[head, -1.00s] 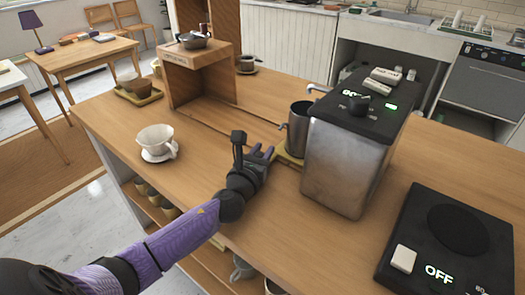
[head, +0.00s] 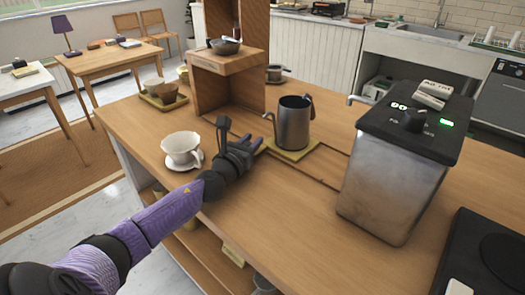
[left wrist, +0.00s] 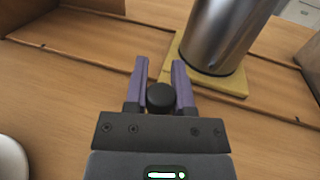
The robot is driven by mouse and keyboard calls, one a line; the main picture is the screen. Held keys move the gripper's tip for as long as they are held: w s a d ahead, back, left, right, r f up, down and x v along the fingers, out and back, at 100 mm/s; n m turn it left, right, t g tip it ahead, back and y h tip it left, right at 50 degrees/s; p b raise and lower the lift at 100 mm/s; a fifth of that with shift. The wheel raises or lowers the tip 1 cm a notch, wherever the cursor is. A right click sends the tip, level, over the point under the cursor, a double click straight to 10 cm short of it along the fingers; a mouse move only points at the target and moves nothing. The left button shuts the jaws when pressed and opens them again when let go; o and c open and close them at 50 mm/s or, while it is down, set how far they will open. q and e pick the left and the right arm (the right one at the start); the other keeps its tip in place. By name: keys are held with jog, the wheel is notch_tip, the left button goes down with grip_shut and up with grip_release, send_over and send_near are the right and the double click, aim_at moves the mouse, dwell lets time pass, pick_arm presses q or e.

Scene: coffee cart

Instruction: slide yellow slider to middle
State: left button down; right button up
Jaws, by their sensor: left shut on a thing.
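The yellow slider (head: 291,155) is a flat board in a long groove in the wooden counter. A metal pitcher (head: 292,122) stands upright on it. In the left wrist view the slider (left wrist: 225,83) lies just beyond my fingers, under the pitcher (left wrist: 222,35). My left gripper (head: 250,148) is at the slider's left end. In the left wrist view its purple fingers (left wrist: 159,92) are shut around a round black knob (left wrist: 160,97). How the knob joins the slider is hidden. My right gripper is out of view.
A wooden stand (head: 228,85) is at the groove's back-left end. The metal machine (head: 392,180) stands to the right, apart from the pitcher. A white cup (head: 181,147) on a saucer is left of my gripper. The groove (head: 328,180) is bare right of the slider.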

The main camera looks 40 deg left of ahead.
pick_arm(q)
jog(key=shift+a, duration=0.3)
jog(key=shift+c, duration=2.2)
grip_release()
jog(key=shift+d, duration=0.1)
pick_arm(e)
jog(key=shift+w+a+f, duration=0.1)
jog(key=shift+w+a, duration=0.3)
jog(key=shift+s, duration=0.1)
